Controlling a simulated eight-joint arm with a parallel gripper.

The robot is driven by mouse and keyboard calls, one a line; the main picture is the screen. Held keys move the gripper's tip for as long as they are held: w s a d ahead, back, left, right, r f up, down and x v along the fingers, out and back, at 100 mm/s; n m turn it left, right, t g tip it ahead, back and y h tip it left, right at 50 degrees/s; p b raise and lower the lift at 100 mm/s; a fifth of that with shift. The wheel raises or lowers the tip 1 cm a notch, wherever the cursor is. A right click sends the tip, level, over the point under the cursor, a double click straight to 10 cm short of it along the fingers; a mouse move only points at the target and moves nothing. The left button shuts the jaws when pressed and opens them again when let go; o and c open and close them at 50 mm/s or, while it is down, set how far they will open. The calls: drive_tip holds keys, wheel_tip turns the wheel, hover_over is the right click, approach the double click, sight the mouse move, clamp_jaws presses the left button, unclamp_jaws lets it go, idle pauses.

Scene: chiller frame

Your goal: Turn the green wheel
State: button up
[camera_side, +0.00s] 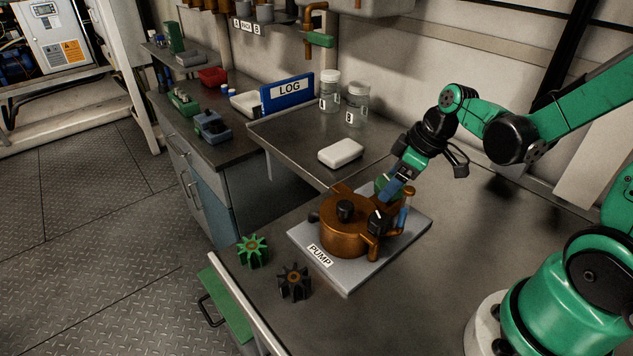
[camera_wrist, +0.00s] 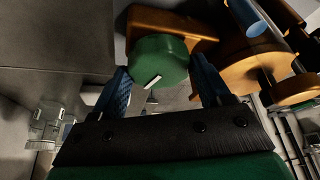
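The green wheel (camera_wrist: 160,61) is a faceted round knob with a white pointer line, on an orange-brown part of the pump. In the side view the green wheel (camera_side: 381,187) is partly hidden behind my gripper (camera_side: 394,193). In the wrist view my gripper (camera_wrist: 158,79) has its two blue fingers spread, one on each side of the wheel. The fingertips are close to its edges; I cannot tell whether they touch it. The copper-coloured pump (camera_side: 343,238) stands on a grey plate (camera_side: 347,284) labelled PUMP.
A black knob (camera_side: 377,221) and a clear tube with blue in it (camera_side: 405,208) are close to my gripper. A green gear-shaped part (camera_side: 252,250) and a black one (camera_side: 294,282) lie left of the plate. A white block (camera_side: 341,152) lies behind. The bench at right is clear.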

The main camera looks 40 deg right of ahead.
drive_tip(key=shift+c, duration=1.1)
drive_tip(key=shift+m, duration=0.3)
drive_tip(key=m+h, duration=0.2)
drive_tip(key=m, duration=0.3)
drive_tip(key=shift+a+m, duration=0.15)
drive_tip(key=shift+m, duration=0.15)
drive_tip(key=m+h, duration=0.1)
drive_tip(key=m, duration=0.1)
drive_tip(key=m+h, duration=0.1)
drive_tip(key=m, duration=0.2)
drive_tip(key=shift+a+h, duration=0.1)
drive_tip(key=shift+h, duration=0.2)
drive_tip(key=m+g, duration=0.1)
drive_tip(key=m, duration=0.2)
drive_tip(key=m+g+h, duration=0.1)
drive_tip(key=m, duration=0.2)
drive_tip(key=shift+w, duration=0.1)
drive_tip(key=m+g, duration=0.1)
drive_tip(key=m, duration=0.1)
drive_tip(key=m+g, duration=0.1)
drive_tip(key=m, duration=0.2)
drive_tip(key=shift+w+a+h, duration=0.1)
drive_tip(key=shift+h, duration=0.3)
drive_tip(key=shift+m, duration=0.4)
